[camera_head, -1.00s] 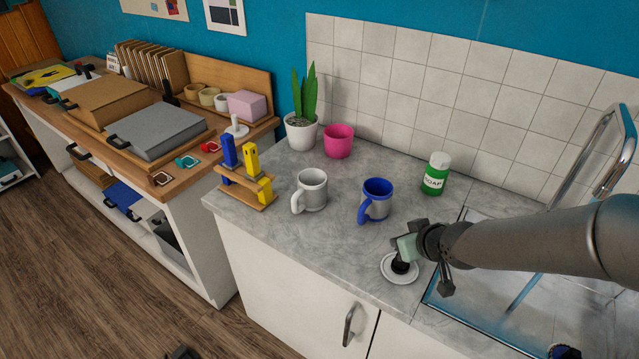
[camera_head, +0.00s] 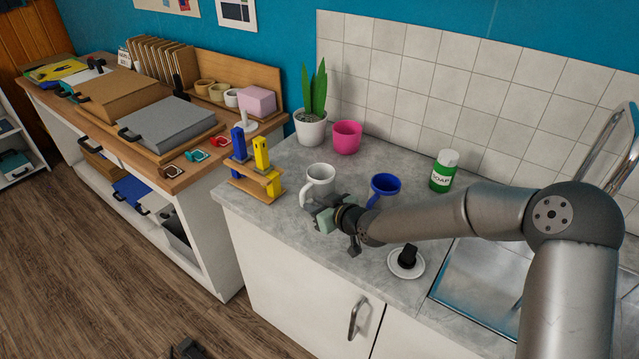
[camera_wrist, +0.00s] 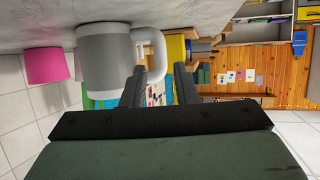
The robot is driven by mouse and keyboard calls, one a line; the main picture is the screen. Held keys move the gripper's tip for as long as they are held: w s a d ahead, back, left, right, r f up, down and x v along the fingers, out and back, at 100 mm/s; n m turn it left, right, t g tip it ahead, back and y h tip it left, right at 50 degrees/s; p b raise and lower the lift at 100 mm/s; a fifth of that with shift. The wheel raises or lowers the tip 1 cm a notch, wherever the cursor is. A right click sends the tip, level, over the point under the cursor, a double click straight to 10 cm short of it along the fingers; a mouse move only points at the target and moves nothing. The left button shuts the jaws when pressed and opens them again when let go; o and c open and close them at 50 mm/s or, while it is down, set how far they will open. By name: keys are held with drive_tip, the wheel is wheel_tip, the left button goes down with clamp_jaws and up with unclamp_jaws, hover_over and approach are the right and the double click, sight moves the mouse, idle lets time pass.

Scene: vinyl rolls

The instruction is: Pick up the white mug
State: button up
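The white mug (camera_head: 317,181), with a grey band around its body, stands upright on the grey counter (camera_head: 270,210) in the head view. My gripper (camera_head: 318,207) is at its near side and covers its lower part. In the wrist view the mug (camera_wrist: 104,62) is ahead and to the left, with its white handle (camera_wrist: 159,55) pointing right. My gripper (camera_wrist: 160,82) is open there, a finger on each side of an empty gap. The handle lies just beyond the fingertips, roughly in line with the gap. I cannot tell whether a finger touches it.
A blue mug (camera_head: 385,186) stands close on the right, partly behind my arm. A pink cup (camera_head: 347,137) and potted plant (camera_head: 311,127) are behind. A wooden stand (camera_head: 262,182) is left. A green soap bottle (camera_head: 443,172), a white saucer (camera_head: 406,268) and the sink are right.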

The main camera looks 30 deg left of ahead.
sight(304, 201)
drive_tip(key=p+x, duration=0.2)
drive_tip(key=x, duration=0.3)
drive_tip(key=shift+a, duration=0.35)
drive_tip(key=shift+w+a+f, duration=0.2)
drive_tip(key=shift+a+f, duration=0.15)
drive_tip(key=shift+a, duration=0.15)
drive_tip(key=shift+r, duration=0.1)
clamp_jaws()
